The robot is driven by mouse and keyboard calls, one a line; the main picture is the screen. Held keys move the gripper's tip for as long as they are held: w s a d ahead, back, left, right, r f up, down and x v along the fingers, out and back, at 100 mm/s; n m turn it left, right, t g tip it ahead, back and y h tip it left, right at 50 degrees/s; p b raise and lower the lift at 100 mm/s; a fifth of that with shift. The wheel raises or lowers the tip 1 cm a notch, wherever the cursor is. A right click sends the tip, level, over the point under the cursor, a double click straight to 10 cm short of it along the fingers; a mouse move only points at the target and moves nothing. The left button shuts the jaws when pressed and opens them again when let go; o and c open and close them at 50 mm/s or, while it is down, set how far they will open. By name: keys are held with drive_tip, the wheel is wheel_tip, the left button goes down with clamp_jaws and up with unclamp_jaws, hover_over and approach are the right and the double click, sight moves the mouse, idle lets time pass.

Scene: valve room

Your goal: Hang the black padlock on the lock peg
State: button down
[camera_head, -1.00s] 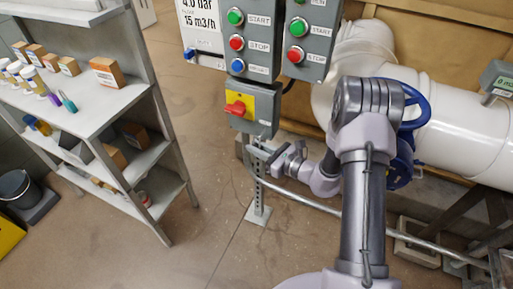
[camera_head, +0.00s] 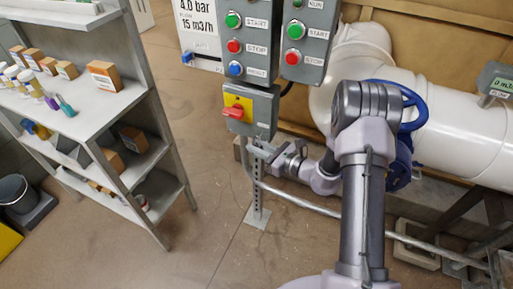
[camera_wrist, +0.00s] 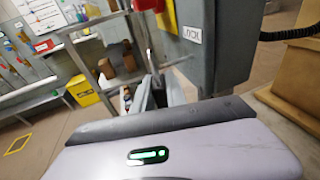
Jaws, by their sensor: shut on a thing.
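My gripper (camera_head: 263,149) is just below the grey switch box (camera_head: 262,106), close to its lower edge. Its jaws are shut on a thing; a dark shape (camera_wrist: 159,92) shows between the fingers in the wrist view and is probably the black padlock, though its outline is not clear.
The switch box has a red handle (camera_head: 233,112) on a yellow plate. A post (camera_head: 258,195) and a bent pipe (camera_head: 320,208) stand below. A shelf (camera_head: 100,110) with boxes is at the left.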

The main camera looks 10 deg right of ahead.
drive_tip(key=shift+w, duration=0.1)
drive_tip(key=shift+w+d, duration=0.45)
drive_tip(key=shift+w, duration=0.1)
drive_tip(key=shift+f, duration=0.15)
drive_tip(key=shift+w+d+f, duration=0.2)
drive_tip(key=shift+w+f, duration=0.05)
drive_tip(key=shift+f, duration=0.05)
idle(0.3)
drive_tip(key=shift+f, duration=0.1)
drive_tip(key=shift+w+f, duration=0.1)
drive_tip(key=shift+f, duration=0.05)
idle(0.3)
